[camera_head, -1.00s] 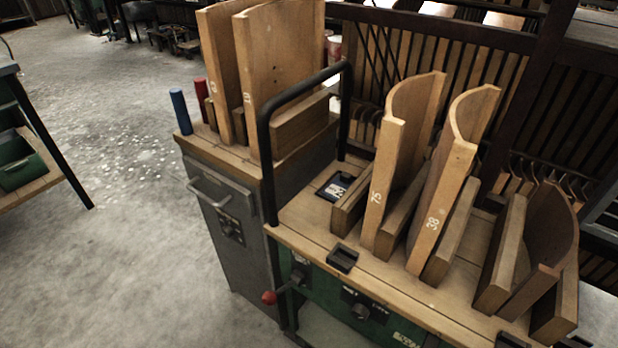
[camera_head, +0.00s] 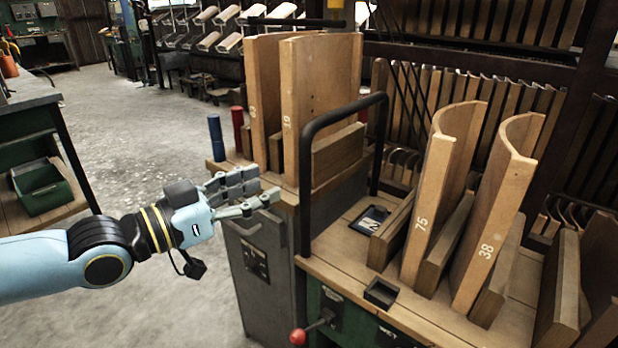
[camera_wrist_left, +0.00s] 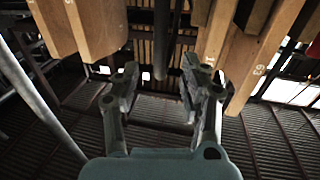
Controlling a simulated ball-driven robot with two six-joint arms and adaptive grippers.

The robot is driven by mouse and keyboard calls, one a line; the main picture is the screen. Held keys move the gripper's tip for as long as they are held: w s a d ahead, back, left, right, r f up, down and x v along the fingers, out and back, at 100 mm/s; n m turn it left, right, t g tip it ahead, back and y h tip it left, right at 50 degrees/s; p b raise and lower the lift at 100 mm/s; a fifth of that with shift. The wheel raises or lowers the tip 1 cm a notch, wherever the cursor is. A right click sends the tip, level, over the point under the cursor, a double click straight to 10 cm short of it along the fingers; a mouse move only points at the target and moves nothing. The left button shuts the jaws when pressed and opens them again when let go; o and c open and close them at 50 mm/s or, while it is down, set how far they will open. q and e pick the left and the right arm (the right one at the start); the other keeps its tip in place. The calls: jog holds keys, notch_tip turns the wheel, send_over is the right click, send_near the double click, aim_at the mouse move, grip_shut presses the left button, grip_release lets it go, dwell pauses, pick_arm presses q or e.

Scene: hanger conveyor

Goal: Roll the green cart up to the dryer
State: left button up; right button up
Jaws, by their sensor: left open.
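The green cart (camera_head: 345,325) stands at the right, with a wooden top and a black tubular handle (camera_head: 306,190) rising at its left end. Upright curved boards marked 75 (camera_head: 428,200) and 38 (camera_head: 492,220) stand on it. My left gripper (camera_head: 264,188) is open and empty, left of the handle, its fingers pointing right towards the handle. In the left wrist view the open fingers (camera_wrist_left: 160,78) have a dark upright bar (camera_wrist_left: 163,40) beyond and between them, probably the handle. Contact does not show. I cannot tell which thing is the dryer.
A grey cabinet (camera_head: 262,270) with boards, a blue cylinder (camera_head: 215,138) and a red cylinder (camera_head: 238,130) on top stands beside the cart's handle end. Racks of boards (camera_head: 420,95) stand behind the cart. A bench with a green bin (camera_head: 42,188) is at left. Open concrete floor (camera_head: 140,130) lies between.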

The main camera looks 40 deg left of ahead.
aim_at(300, 173)
pick_arm(q)
jog(key=b+x, duration=0.3)
jog(key=x, duration=0.1)
jog(key=b+x, duration=0.3)
jog(key=x, duration=0.2)
jog(key=shift+a+f, duration=0.1)
jog(key=shift+f, duration=0.15)
jog(key=shift+w+r+b, duration=0.2)
jog(key=shift+w+b, duration=0.15)
jog(key=shift+w, duration=0.1)
pick_arm(e)
notch_tip(300, 173, down, 7)
jog(key=s, duration=0.2)
jog(key=shift+d, duration=0.15)
pick_arm(q)
grip_shut()
pick_arm(e)
jog(key=shift+a, duration=0.2)
pick_arm(q)
jog(key=shift+w+d+f, duration=0.1)
jog(key=shift+d+f, duration=0.05)
jog(key=shift+d, duration=0.05)
